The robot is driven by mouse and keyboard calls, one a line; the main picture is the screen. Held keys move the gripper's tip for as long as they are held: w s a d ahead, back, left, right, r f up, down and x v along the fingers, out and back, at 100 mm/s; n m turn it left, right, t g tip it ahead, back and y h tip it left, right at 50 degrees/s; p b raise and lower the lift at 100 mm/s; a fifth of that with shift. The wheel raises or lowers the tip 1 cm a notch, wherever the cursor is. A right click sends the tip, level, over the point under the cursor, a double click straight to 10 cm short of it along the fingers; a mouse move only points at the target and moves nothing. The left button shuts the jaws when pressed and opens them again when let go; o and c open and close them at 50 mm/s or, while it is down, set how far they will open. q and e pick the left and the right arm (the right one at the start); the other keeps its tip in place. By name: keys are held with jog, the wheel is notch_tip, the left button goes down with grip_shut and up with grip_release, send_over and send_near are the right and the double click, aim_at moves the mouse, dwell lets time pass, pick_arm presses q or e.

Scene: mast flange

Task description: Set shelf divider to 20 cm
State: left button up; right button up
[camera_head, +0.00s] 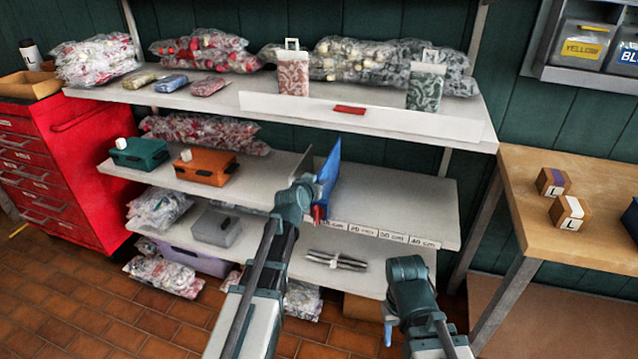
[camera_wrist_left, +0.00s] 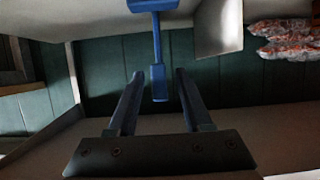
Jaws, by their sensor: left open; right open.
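The blue shelf divider (camera_head: 329,175) stands upright on the middle shelf (camera_head: 390,202), near the left end of a row of centimetre labels. The 20 cm label (camera_head: 361,230) is right of the divider; the label before it is partly hidden. A red piece (camera_head: 317,213) shows at the divider's front foot. My left gripper (camera_head: 314,203) is in front of the divider. In the left wrist view its open fingers (camera_wrist_left: 155,78) are either side of the divider's blue front part (camera_wrist_left: 158,50); contact is unclear. My right gripper (camera_head: 388,332) is low, in front of the shelves, with its fingers mostly hidden.
A pale upright panel (camera_head: 301,165) stands left of the divider. Teal (camera_head: 140,153) and orange (camera_head: 205,167) boxes sit further left. The middle shelf is clear right of the divider. A wooden table (camera_head: 570,245) is at right.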

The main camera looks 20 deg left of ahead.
pick_arm(q)
grip_shut()
dwell(1.3)
